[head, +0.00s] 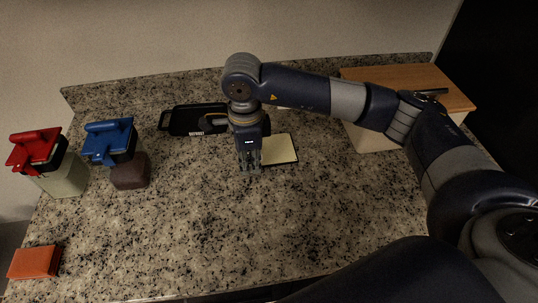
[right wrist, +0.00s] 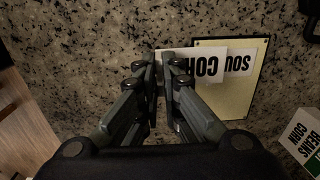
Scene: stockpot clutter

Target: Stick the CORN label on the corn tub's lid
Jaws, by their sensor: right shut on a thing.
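My right gripper (head: 250,168) points down over the counter, at the left edge of a pale yellow sheet. In the right wrist view its fingers (right wrist: 160,75) are shut on a white label (right wrist: 203,66) with black letters starting "CO"; the fingers hide part of it. A second white label (right wrist: 240,66) reading "SOU" lies on the yellow sheet (right wrist: 225,100). At the far left stand a pale tub (head: 65,180) with a red lid (head: 35,148) and a brown tub (head: 130,172) with a blue lid (head: 108,138). Which is the corn tub, I cannot tell. My left gripper is out of view.
A black tray-like object (head: 185,120) lies at the back, left of my gripper. A pale box (head: 372,137) with a wooden top (head: 440,85) stands back right. An orange block (head: 34,262) lies front left. A printed card (right wrist: 297,142) reads "CORN" and "BEANS". The front middle counter is clear.

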